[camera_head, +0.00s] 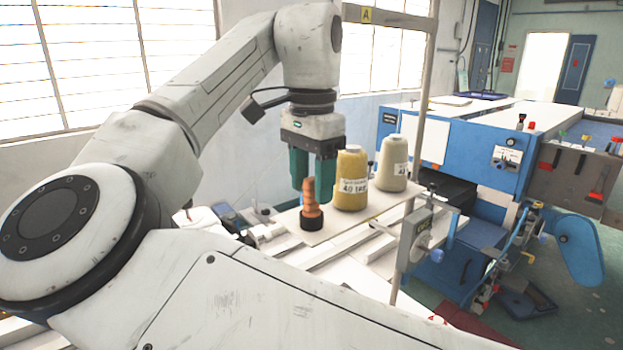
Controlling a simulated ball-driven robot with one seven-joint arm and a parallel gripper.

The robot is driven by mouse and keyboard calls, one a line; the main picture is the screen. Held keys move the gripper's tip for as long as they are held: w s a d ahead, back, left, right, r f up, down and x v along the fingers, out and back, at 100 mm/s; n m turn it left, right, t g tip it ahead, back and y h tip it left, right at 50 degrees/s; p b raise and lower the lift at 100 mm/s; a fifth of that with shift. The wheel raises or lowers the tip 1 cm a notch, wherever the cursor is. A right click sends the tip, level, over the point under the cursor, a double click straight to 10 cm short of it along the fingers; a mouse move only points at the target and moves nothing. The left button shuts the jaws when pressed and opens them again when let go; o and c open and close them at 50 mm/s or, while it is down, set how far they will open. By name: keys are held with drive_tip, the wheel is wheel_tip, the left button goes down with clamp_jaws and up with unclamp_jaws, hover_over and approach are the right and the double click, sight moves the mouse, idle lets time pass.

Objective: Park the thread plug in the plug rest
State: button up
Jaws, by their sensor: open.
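An orange-brown, ribbed, stepped plug (311,201), which looks like the thread plug, stands upright at the left end of a pale shelf board. Its foot is in or on a short black round base (311,220), which may be the plug rest; I cannot tell how deep it sits. My gripper (313,184) points down with its two green fingers just above and behind the plug in this view. The fingers are apart and a gap shows between them. The plug's top overlaps the lower ends of the fingers, and I cannot tell whether they touch it.
A yellow thread cone (350,180) stands close right of my gripper, and a cream cone (393,163) stands farther right on the same shelf board (345,224). A metal post (418,130) with a grey box (414,238) rises at the shelf's right. Blue machines (460,140) stand behind.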

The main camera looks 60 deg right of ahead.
wheel_tip(320, 180, up, 11)
idle(0.6)
drive_tip(key=shift+f, duration=0.15)
idle(0.3)
